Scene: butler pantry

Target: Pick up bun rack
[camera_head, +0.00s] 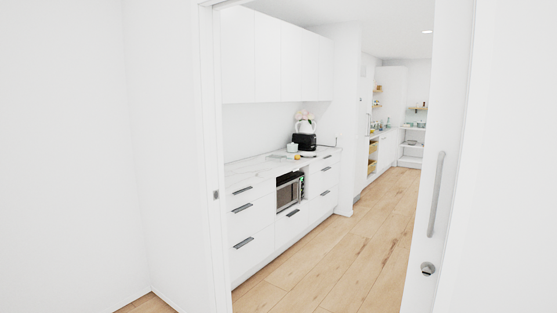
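I cannot make out a bun rack for certain at this distance. A black boxy appliance (303,143), perhaps a toaster, stands on the marble-look counter (249,168) beyond the doorway. A pale rounded thing (305,127) shows just above or behind it, with pinkish shapes on top; I cannot tell whether they touch. A small pale container (292,148) and a small orange item (297,156) are near the appliance. My gripper is not in view.
A door frame (209,150) stands at the left and a white door (437,150) with a long handle at the right. The wooden floor (320,245) between them is clear. A microwave (290,191) sits under the counter; shelves (412,147) stand at the far back.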

